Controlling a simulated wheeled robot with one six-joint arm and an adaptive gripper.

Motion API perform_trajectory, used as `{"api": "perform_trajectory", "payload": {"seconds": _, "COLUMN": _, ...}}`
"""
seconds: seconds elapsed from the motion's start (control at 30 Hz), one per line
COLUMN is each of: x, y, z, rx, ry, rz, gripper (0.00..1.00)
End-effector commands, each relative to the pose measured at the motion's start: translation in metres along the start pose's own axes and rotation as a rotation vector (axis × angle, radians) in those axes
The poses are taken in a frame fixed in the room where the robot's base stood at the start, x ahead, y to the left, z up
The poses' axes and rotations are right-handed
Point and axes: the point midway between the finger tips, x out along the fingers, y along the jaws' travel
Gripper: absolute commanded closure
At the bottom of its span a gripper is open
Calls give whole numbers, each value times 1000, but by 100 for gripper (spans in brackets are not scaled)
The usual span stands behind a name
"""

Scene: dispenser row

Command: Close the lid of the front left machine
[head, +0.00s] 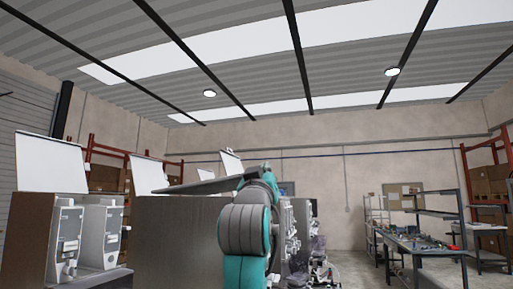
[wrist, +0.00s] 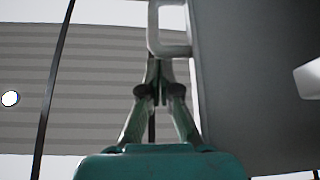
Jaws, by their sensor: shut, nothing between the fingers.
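The nearest machine (head: 180,245) shows as a large grey box in the middle of the head view. Its grey lid (head: 208,186) is tilted at a shallow angle above the body, rising to the right, and is not flat on it. In the wrist view a large grey panel (wrist: 245,75), apparently this lid, fills the right side and has a pale loop handle (wrist: 169,48). My gripper (wrist: 153,68) is shut and empty, its fingertips just below and beside the handle. I cannot tell whether they touch. In the head view the gripper is mostly hidden behind my teal arm.
Other dispensers (head: 65,235) stand at the left with white lids (head: 50,163) raised; more raised lids (head: 150,175) show behind. Further machines (head: 300,220) stand right of my arm. A workbench (head: 420,240) with small items is at the right. Floor between is clear.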

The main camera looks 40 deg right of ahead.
Motion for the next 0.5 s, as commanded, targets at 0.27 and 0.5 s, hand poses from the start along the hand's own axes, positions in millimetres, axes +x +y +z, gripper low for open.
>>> {"api": "perform_trajectory", "payload": {"seconds": 0.27, "x": -20, "y": -1, "z": 34, "rx": 66, "ry": 0, "rz": 39, "gripper": 100}}
{"api": "perform_trajectory", "payload": {"seconds": 0.5, "x": -27, "y": -3, "z": 46, "rx": 65, "ry": -1, "rz": 38, "gripper": 100}}
